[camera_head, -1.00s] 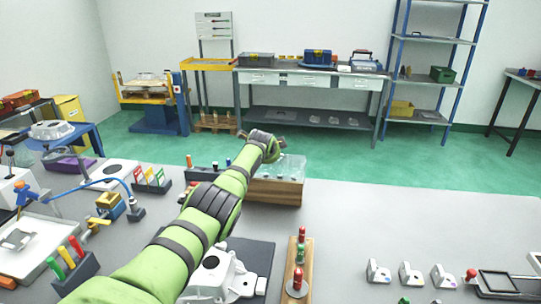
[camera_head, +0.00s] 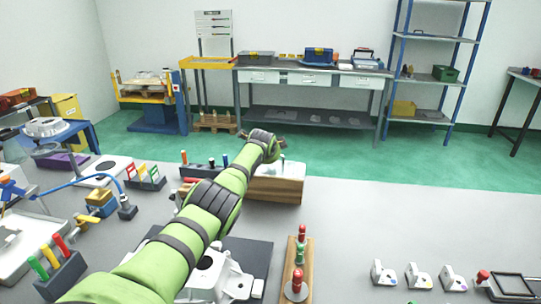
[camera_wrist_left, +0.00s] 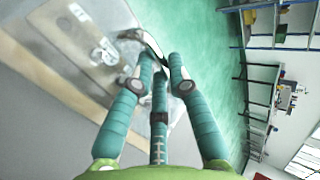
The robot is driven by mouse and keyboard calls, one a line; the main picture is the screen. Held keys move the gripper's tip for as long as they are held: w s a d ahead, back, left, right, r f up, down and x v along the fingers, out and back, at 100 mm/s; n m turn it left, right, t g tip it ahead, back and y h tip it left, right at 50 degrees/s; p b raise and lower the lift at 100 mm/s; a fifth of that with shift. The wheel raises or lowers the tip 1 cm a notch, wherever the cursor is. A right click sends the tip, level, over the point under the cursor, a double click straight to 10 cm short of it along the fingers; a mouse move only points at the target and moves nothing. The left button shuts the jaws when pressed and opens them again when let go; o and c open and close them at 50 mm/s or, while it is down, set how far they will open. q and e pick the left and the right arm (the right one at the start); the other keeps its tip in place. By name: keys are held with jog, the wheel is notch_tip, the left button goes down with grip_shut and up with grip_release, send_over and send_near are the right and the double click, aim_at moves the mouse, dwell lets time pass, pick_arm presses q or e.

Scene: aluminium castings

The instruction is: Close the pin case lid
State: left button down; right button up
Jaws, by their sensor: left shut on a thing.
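The pin case (camera_head: 275,190) is a wooden box with a clear top part, near the far edge of the grey table in the head view. It also shows in the wrist view (camera_wrist_left: 85,75), at the left. My left gripper (camera_head: 265,138) is above and behind the case, partly hidden by its own arm. In the wrist view its fingers (camera_wrist_left: 162,72) are closed together at a thin curved edge (camera_wrist_left: 145,38), which seems to be part of the lid. The clear lid's exact angle is hard to make out. My right gripper is not in view.
Left of the case stand a dark rack (camera_head: 205,165) with pins and a holder with coloured tags (camera_head: 145,178). Nearer are a white casting (camera_head: 225,275) on a dark mat and a wooden strip with red and green knobs (camera_head: 300,258). The table right of the case is clear.

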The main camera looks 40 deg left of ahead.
aim_at(269, 170)
pick_arm(q)
jog(key=shift+w+a+r+t, duration=0.2)
jog(key=shift+w+r, duration=0.05)
jog(key=shift+r, duration=0.45)
jog(key=shift+w+a+r+t, duration=0.15)
jog(key=shift+w+r+t, duration=0.05)
jog(key=shift+r, duration=0.45)
jog(key=c, duration=1.2)
grip_release()
jog(key=shift+w+f, duration=0.1)
jog(key=shift+x, duration=1.05)
jog(key=shift+s+d, duration=0.1)
jog(key=shift+s, duration=0.25)
jog(key=v, duration=0.5)
jog(key=shift+s+d, duration=0.15)
jog(key=shift+s, duration=0.05)
jog(key=shift+g, duration=0.3)
jog(key=v, duration=0.5)
jog(key=shift+s+d+f, duration=0.2)
jog(key=shift+s+d, duration=0.2)
